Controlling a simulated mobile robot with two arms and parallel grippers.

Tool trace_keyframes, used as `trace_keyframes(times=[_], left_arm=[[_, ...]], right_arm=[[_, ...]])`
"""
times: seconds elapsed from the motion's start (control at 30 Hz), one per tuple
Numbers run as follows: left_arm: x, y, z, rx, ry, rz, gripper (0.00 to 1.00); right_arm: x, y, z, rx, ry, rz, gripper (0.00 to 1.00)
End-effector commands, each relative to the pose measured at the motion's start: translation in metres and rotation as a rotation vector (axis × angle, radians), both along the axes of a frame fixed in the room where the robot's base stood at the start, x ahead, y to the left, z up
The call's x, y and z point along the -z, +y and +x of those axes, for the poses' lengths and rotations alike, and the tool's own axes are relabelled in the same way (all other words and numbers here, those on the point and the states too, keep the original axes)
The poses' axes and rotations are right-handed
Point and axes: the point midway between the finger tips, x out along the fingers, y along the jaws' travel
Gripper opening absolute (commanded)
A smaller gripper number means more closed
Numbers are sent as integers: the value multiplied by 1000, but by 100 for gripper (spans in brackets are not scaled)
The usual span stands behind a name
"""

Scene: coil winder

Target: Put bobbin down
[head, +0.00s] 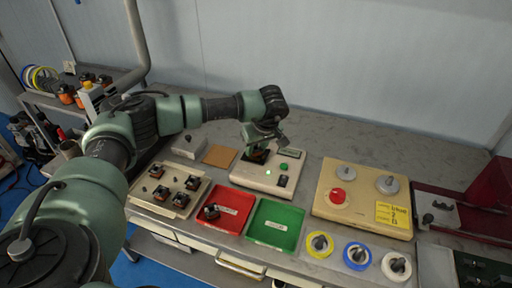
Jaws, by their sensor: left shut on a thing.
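My left gripper (259,149) is shut on a bobbin (258,157), a small dark and copper-coloured part. They are low over the back left of a cream test box (265,184), which has a green button and a lit green lamp. The gripper partly hides the bobbin, and I cannot tell whether it touches the box. Several similar bobbins stand on a beige tray (151,204) to the left. One more lies in the red tray (233,213). My right gripper is out of view.
A cream winder (335,177) with a red knob and a yellow label stands to the right. Yellow, blue and white wire spools (357,256) line the front edge. A brown pad (219,156) and a small grey box (190,147) lie behind the trays. The back of the bench is clear.

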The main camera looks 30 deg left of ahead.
Motion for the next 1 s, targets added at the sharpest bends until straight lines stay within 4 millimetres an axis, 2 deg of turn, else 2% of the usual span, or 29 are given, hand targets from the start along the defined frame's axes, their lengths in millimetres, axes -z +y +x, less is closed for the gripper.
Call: trace_keyframes(times=[0.1, 0.13, 0.2, 0.4, 0.57, 1.0], left_arm=[[4, 0, 0, 0, 0, 0, 0], [3, 0, 0, 0, 0, 0, 42], [3, 0, 0, 0, 0, 0, 56], [2, 0, 0, 0, 0, 0, 56], [-8, -3, -1, 1, -2, 0, 56], [-89, -32, -18, 2, -3, 0, 56]], right_arm=[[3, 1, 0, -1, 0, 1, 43], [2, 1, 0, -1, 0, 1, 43], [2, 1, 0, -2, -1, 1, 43], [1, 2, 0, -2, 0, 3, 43], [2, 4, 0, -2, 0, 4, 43], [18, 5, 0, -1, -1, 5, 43]])
